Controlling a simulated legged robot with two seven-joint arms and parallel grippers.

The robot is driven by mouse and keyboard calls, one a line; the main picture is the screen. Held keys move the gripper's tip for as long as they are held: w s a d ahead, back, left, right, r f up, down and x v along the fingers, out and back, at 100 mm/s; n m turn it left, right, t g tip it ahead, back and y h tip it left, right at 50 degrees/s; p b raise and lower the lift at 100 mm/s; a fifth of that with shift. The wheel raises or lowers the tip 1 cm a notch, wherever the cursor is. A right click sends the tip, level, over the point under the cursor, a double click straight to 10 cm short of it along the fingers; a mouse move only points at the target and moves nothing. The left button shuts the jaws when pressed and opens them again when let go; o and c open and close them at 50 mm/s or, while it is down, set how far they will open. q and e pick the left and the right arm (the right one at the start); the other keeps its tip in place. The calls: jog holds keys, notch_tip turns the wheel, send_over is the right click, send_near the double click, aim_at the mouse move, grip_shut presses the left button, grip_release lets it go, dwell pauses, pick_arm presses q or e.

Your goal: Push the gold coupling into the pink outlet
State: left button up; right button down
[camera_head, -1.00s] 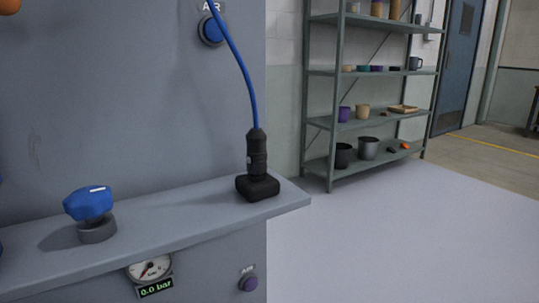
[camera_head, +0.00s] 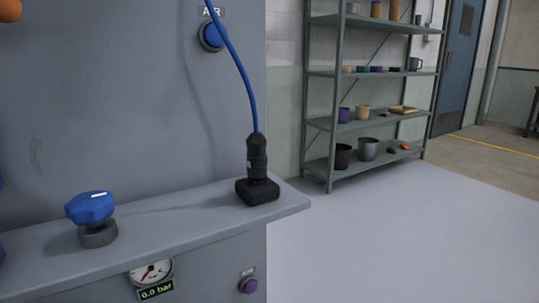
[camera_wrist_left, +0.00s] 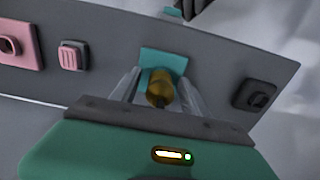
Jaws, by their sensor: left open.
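In the left wrist view, the gold coupling (camera_wrist_left: 159,88) stands in front of a teal square plate (camera_wrist_left: 176,60). I cannot tell whether it is seated in that plate. My left gripper (camera_wrist_left: 160,84) is open, with one pale finger on each side of the coupling. The view does not clearly show whether the fingers touch it. The green gripper body covers the lower part of the view. A pink square fitting with a round dark opening, which looks like the pink outlet (camera_wrist_left: 28,42), is at the far left, apart from the coupling. My right gripper is in neither view.
A pink ribbed block (camera_wrist_left: 73,55) sits between the outlet and the teal plate, and a black square fitting (camera_wrist_left: 255,95) is at right. In the head view, a ledge (camera_head: 160,231) carries a blue knob (camera_head: 90,208) and a black plug (camera_head: 257,165) with a blue hose.

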pick_arm(q)
jog(key=shift+p, duration=0.3)
jog(key=shift+c, duration=0.4)
grip_shut()
jog(key=shift+r+p, duration=3.05)
jog(key=shift+p, duration=0.15)
